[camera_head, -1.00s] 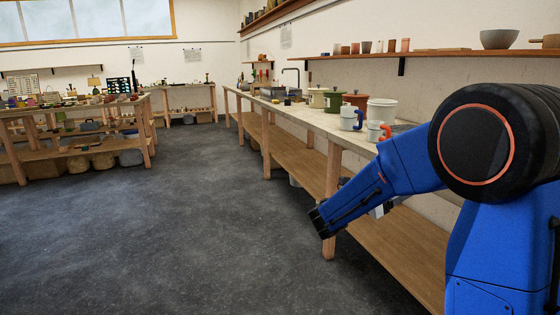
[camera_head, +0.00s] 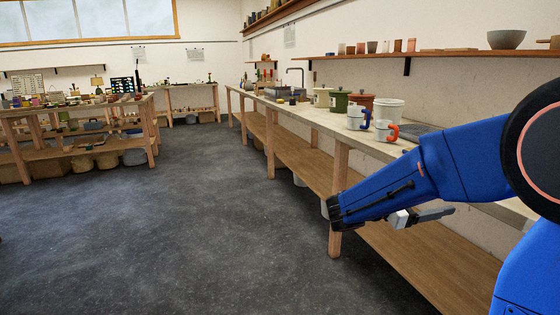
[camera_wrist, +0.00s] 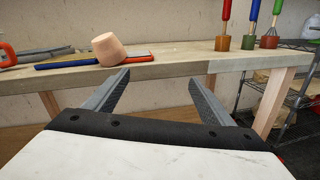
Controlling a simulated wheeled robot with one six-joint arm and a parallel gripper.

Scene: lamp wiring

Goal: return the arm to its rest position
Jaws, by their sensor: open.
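My gripper shows in the wrist view (camera_wrist: 158,92) with its two dark fingers spread apart and nothing between them. Its fingers point toward the edge of a wooden bench (camera_wrist: 160,68). In the head view my blue arm reaches in from the right and is bent. A grey part of my gripper (camera_head: 435,214) shows below the forearm, in front of the bench's lower shelf; its fingertips are not clear there.
The long bench (camera_head: 312,115) on the right carries a blue-handled mug (camera_head: 357,117), an orange-handled mug (camera_head: 385,130), a green pot (camera_head: 339,101) and a white bucket (camera_head: 388,109). The wrist view shows a tan cup-shaped piece (camera_wrist: 108,49) on the bench. The floor (camera_head: 180,220) is clear.

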